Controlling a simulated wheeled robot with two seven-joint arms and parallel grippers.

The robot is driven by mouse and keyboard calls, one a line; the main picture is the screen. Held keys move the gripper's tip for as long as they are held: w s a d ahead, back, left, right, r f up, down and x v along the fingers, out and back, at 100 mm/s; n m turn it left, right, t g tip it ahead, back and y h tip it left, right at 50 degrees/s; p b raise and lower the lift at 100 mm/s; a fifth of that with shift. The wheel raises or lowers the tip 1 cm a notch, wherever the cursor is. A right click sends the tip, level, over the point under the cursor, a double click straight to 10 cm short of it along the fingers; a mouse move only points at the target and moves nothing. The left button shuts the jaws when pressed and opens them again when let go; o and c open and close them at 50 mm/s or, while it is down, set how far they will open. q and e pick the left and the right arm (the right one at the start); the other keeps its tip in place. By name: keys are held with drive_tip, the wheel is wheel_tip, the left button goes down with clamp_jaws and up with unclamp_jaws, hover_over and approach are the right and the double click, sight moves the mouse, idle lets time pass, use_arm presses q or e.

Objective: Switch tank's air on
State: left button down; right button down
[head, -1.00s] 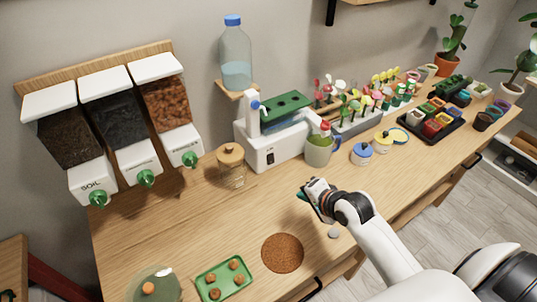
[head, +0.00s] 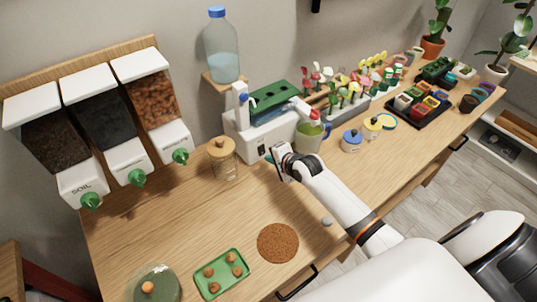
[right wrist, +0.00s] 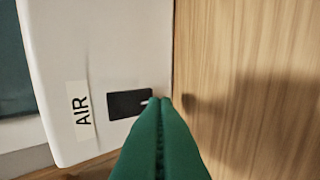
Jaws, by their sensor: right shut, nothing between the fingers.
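The tank (head: 237,142) is a white unit with a green top, standing against the wall side of the table. In the right wrist view its white face (right wrist: 100,60) carries a label reading AIR (right wrist: 79,110) and a black switch (right wrist: 128,104). My right gripper (head: 271,161) is in front of the tank's base. Its green fingers are shut with nothing between them, and their tips (right wrist: 159,103) overlap the switch's edge in the right wrist view. I cannot tell whether they touch it. My left gripper is not in view.
A cork-lidded glass jar (head: 223,160) stands just left of my right gripper. A green mug (head: 309,137) stands to its right. A green tray (head: 221,286) and a round brown mat (head: 278,243) lie nearer. The table between is mostly clear.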

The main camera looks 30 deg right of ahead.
sight(262, 150)
drive_tip(key=shift+w+a+f, duration=0.15)
drive_tip(key=shift+w, duration=0.7)
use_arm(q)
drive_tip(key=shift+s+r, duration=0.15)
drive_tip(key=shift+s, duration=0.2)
use_arm(e)
drive_tip(key=shift+f+b, duration=0.25)
drive_tip(key=shift+b, duration=0.05)
drive_tip(key=t+b, duration=0.2)
drive_tip(key=b, duration=0.1)
drive_tip(key=shift+w+a+f, duration=0.1)
drive_tip(key=shift+w+f, duration=0.05)
drive_tip(key=shift+f, duration=0.2)
drive_tip(key=shift+r+t+b, duration=0.25)
drive_tip(key=shift+t+b, duration=0.35)
drive_tip(key=shift+b, duration=0.1)
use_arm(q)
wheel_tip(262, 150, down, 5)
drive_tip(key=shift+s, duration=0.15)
use_arm(e)
drive_tip(key=shift+r, duration=0.15)
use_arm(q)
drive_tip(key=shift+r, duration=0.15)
use_arm(e)
drive_tip(key=shift+w+r, duration=0.1)
drive_tip(key=shift+r, duration=0.1)
